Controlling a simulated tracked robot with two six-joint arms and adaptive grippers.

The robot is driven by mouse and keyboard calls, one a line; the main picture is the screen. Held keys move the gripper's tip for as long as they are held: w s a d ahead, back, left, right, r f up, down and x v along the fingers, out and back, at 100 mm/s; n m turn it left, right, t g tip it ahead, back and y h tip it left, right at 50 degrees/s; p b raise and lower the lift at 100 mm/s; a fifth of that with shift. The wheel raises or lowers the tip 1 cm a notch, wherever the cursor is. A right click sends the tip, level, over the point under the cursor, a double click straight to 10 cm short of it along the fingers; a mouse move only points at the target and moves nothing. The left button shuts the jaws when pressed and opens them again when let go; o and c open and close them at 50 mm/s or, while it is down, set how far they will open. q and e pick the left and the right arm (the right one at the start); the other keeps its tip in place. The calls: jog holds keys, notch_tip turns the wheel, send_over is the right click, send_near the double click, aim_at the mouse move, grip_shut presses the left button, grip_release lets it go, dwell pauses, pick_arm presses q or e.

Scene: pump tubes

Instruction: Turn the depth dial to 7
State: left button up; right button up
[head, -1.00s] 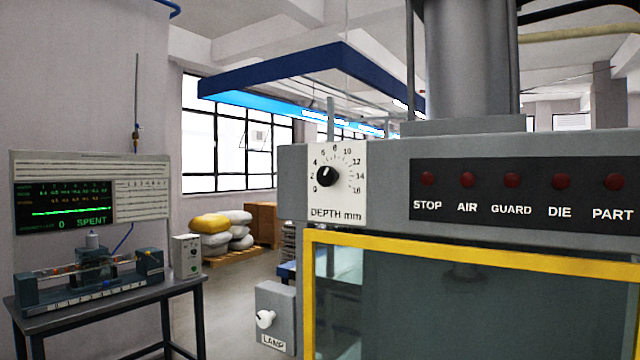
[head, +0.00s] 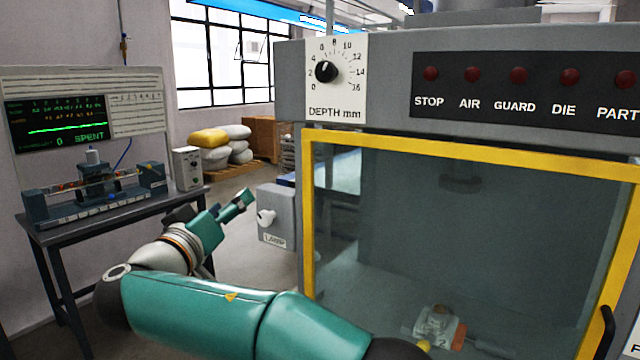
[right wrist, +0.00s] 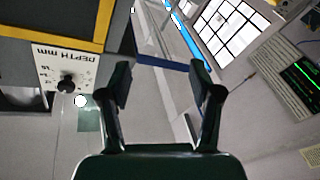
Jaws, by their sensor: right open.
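The depth dial is a small black knob (head: 326,72) on a white plate (head: 337,98) marked DEPTH mm. Its scale runs from 0 at lower left over the top to 16 at lower right. The knob's pointer mark is too small to read surely. In the right wrist view the dial (right wrist: 67,85) shows upside down at the left. My right gripper (head: 241,200) is open and empty, below and left of the dial, near the lamp box and apart from the dial. Its two fingers (right wrist: 162,82) stand apart in the right wrist view. My left gripper is out of view.
The lamp box (head: 276,216) with a white knob sticks out below the dial. A yellow-framed guard window (head: 470,148) is beside it. A dark panel (head: 520,84) of red lamps lies right of the dial. A bench (head: 110,215) with a test device stands left.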

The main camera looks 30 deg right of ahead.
jog(key=s+d+r+m+g+h, duration=0.1)
jog(key=s+r+m+g+h, duration=0.15)
jog(key=s+r+m, duration=0.35)
jog(key=s+d+r+m+g+h, duration=0.1)
jog(key=s+r+m+h, duration=0.25)
jog(key=r, duration=0.45)
jog(key=p, duration=0.7)
send_near(322, 76)
jog(key=shift+g, duration=0.35)
jog(key=x, duration=0.8)
jog(key=shift+r, duration=0.15)
jog(key=shift+w+d+r, duration=0.1)
jog(key=shift+w+d, duration=0.15)
jog(key=shift+d, duration=0.15)
jog(key=c, duration=1.1)
jog(key=shift+c, duration=0.2)
jog(key=shift+n, duration=0.25)
